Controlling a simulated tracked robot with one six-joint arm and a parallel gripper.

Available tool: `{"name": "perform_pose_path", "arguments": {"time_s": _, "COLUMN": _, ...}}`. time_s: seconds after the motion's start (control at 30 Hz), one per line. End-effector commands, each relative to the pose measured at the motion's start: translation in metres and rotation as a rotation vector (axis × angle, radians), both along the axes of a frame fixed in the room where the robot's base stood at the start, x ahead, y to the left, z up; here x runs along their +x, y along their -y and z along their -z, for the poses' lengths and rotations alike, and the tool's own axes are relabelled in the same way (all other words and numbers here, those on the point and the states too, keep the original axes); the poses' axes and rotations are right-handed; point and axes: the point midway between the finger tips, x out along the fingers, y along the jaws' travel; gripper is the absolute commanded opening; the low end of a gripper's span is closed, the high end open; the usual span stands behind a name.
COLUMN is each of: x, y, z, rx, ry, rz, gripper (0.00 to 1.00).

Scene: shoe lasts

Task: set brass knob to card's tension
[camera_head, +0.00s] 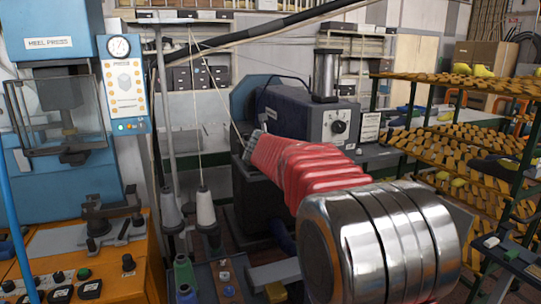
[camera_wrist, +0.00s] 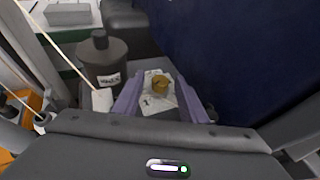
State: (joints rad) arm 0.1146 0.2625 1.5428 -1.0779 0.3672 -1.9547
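In the wrist view, a small brass knob (camera_wrist: 160,86) sits on a pale dial plate (camera_wrist: 152,101) with dark marks too small to read. My gripper (camera_wrist: 160,78) has two purple fingers set apart, one on each side of the knob in this view. I cannot tell whether they touch it; a gap shows between knob and fingers. In the head view, my arm hides the brass knob and my fingers. A white card with small print (camera_head: 370,128) hangs right of the grey machine; I cannot read it or tell if it gives the tension.
A dark pot with a white label (camera_wrist: 108,78) stands left of my fingers, and a pale thread runs down towards it. A dark blue surface (camera_wrist: 235,50) rises on the right. Thread cones (camera_head: 205,208) stand left of my arm; shoe racks (camera_head: 450,140) fill the right.

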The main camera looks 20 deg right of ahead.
Motion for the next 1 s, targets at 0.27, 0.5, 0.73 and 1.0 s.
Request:
{"name": "perform_pose_path", "arguments": {"time_s": 0.27, "x": -0.0001, "y": -0.0002, "z": 0.0001, "rx": 0.000, "ry": 0.000, "rz": 0.000, "gripper": 0.33}}
{"name": "perform_pose_path", "arguments": {"time_s": 0.5, "x": -0.0001, "y": -0.0005, "z": 0.0002, "rx": 0.000, "ry": -0.001, "rz": 0.000, "gripper": 0.16}}
{"name": "perform_pose_path", "arguments": {"time_s": 0.73, "x": -0.0001, "y": -0.0008, "z": 0.0003, "rx": 0.001, "ry": -0.001, "rz": -0.001, "gripper": 0.00}}
{"name": "perform_pose_path", "arguments": {"time_s": 1.0, "x": 0.0006, "y": -0.0033, "z": 0.0002, "rx": 0.001, "ry": 0.001, "rz": -0.004, "gripper": 0.00}}
